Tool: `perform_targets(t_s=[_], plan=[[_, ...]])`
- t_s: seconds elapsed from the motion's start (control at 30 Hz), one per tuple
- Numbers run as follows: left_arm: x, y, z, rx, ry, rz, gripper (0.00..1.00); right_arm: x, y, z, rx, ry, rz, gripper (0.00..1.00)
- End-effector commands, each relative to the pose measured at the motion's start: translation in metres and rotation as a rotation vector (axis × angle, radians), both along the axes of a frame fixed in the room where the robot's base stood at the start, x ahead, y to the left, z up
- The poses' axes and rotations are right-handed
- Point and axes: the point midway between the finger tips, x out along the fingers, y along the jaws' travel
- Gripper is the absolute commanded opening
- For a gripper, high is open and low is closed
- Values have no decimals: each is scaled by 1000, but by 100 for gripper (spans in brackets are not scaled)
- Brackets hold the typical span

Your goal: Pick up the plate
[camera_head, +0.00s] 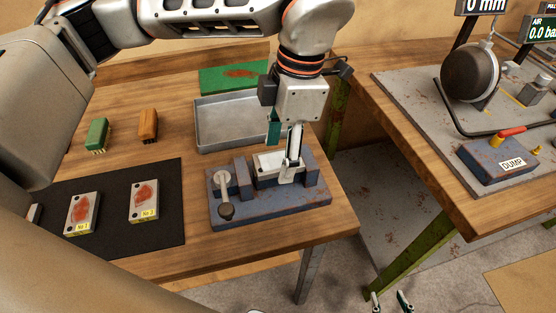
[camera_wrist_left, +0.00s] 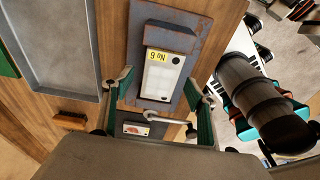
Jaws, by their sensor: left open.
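A pale plate (camera_head: 266,163) sits in a blue-grey, rust-marked vise (camera_head: 240,210) at the bench's front right. In the left wrist view the plate (camera_wrist_left: 160,80) carries a yellow "No 6" label and lies between the vise jaws. My left gripper (camera_head: 281,153) is open and points down over the plate. In the left wrist view its fingertips (camera_wrist_left: 161,88) stand apart on either side of the plate, and I cannot tell whether they touch it. My right gripper (camera_head: 390,302) shows only as two separated fingertips at the bottom edge, away from the bench.
Two rust-stained plates (camera_head: 82,213) (camera_head: 144,201) with yellow labels lie on a black mat (camera_head: 120,236). A grey tray (camera_head: 200,141), a green brush (camera_head: 96,134) and an orange-brown brush (camera_head: 148,125) lie behind. The vise's lever (camera_head: 225,190) stands at its left. Another bench (camera_head: 440,180) is right, across a gap.

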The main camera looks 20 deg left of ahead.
Motion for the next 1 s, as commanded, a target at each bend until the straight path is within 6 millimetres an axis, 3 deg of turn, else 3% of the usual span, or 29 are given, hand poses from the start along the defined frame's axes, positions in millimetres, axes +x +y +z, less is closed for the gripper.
perform_targets(t_s=[0.3, 0.5, 0.53, 0.83, 1.0], plan=[[-1, 0, -4, -1, -1, 0, 55, 1, 0, 1, 0, -3, 0, 40], [-1, 0, -4, -1, -1, 0, 3, 2, -1, 1, -1, -4, -1, 40], [-1, 0, -4, -1, -1, 0, 0, 2, -1, 1, -1, -5, -1, 40], [0, 0, -2, -1, -2, 0, 0, 2, -1, 2, -1, -5, -1, 40], [1, 0, 9, -2, -5, 1, 0, 3, -1, 3, 0, -7, -1, 40]])
